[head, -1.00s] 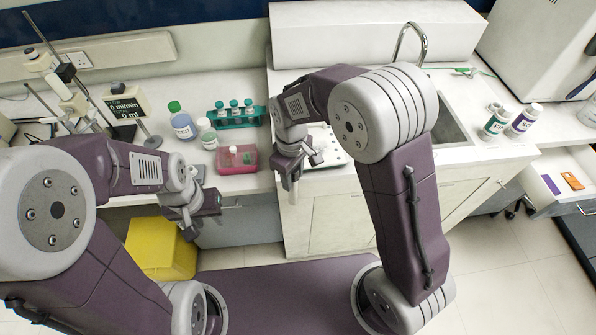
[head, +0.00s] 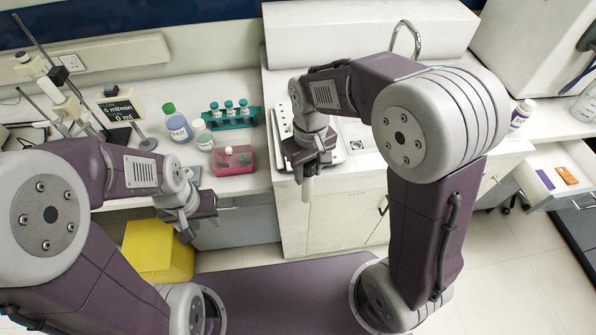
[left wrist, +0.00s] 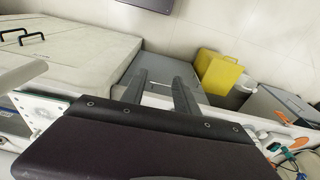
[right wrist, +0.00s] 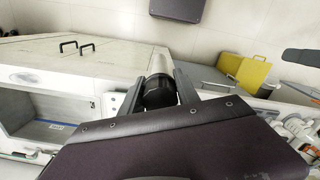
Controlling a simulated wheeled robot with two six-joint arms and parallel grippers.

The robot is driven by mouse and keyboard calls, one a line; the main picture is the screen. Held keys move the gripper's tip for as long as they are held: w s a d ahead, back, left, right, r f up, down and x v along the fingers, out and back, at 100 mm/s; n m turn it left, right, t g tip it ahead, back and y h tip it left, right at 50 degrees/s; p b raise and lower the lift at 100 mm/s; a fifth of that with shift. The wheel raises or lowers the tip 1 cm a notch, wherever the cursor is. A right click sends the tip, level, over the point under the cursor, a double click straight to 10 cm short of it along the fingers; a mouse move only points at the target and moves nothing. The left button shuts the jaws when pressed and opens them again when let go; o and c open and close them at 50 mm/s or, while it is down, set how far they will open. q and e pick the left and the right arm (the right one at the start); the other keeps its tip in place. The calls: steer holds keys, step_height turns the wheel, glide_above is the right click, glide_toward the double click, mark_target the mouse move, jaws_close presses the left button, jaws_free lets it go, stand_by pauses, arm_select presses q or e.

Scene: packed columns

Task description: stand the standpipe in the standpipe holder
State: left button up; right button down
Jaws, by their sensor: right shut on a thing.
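My right gripper (head: 309,172) is shut on a pale, upright cylinder, seemingly the standpipe (head: 307,190), whose lower part hangs below the jaws in front of the counter edge. In the right wrist view its round dark end (right wrist: 158,92) shows between the two fingers. My left gripper (head: 212,206) is empty, its fingers apart in the left wrist view (left wrist: 163,88), in front of the left bench. A white plate with dark holes (head: 284,118) lies on the counter behind the right gripper, partly hidden; I cannot tell if it is the standpipe holder.
On the left bench stand a green-capped bottle (head: 177,126), a teal vial rack (head: 232,121) and a red box (head: 232,160). A yellow bin (head: 158,250) is on the floor. A tap (head: 405,38) rises behind my right arm. An open drawer (head: 562,178) juts out at right.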

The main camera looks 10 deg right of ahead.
arm_select(q)
steer(key=o, duration=0.3)
steer(key=shift+o, duration=0.2)
steer(key=s+d+f+n+g+h, duration=0.3)
steer(key=s+d+n+g+h, duration=0.15)
steer(key=s, duration=0.25)
steer(key=d+r+n+g+h, duration=0.1)
steer(key=d+r+n+h, duration=0.1)
steer(key=d+n+h, duration=0.5)
steer(key=w+a+n+t+h, duration=0.2)
steer(key=w+n+t+h, duration=0.2)
steer(key=w+n+t, duration=1.1)
steer(key=w+d+m+g, duration=0.1)
steer(key=w+d+m, duration=0.1)
steer(key=w+d, duration=0.6)
steer(key=shift+d+r+m+g, duration=0.35)
steer(key=shift+d+r, duration=0.1)
steer(key=shift+d, duration=1.05)
arm_select(e)
steer(key=w+a+m, duration=0.4)
steer(key=w+a, duration=0.2)
steer(key=a, duration=0.2)
steer(key=shift+w+a+m, duration=0.2)
steer(key=shift+w+m, duration=0.1)
steer(key=shift+w, duration=0.1)
